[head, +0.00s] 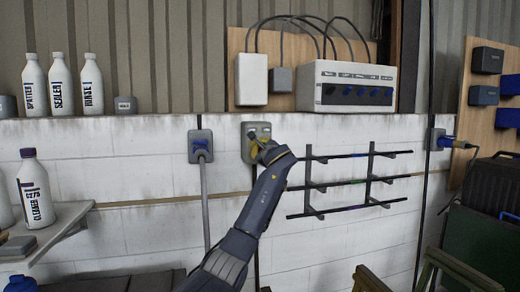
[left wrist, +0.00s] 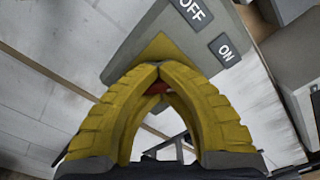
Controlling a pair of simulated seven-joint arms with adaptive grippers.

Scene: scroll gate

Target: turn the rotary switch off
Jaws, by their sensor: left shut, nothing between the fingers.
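The rotary switch's grey plate (head: 246,153) is on the white brick wall, left of the middle in the head view. In the left wrist view the plate (left wrist: 150,30) fills the upper middle, with an OFF label (left wrist: 192,11) and an ON label (left wrist: 224,50). A yellow patch (left wrist: 160,47) shows on it. My left gripper (head: 255,140) is at the plate, its yellow fingers (left wrist: 152,72) shut with the tips together in front of it. A small red part (left wrist: 158,88) shows behind the fingers, mostly hidden. The switch's turn position cannot be told. My right gripper is not in view.
A white box with blue knobs (head: 346,86) stands above. White bottles (head: 61,84) stand on the ledge at left.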

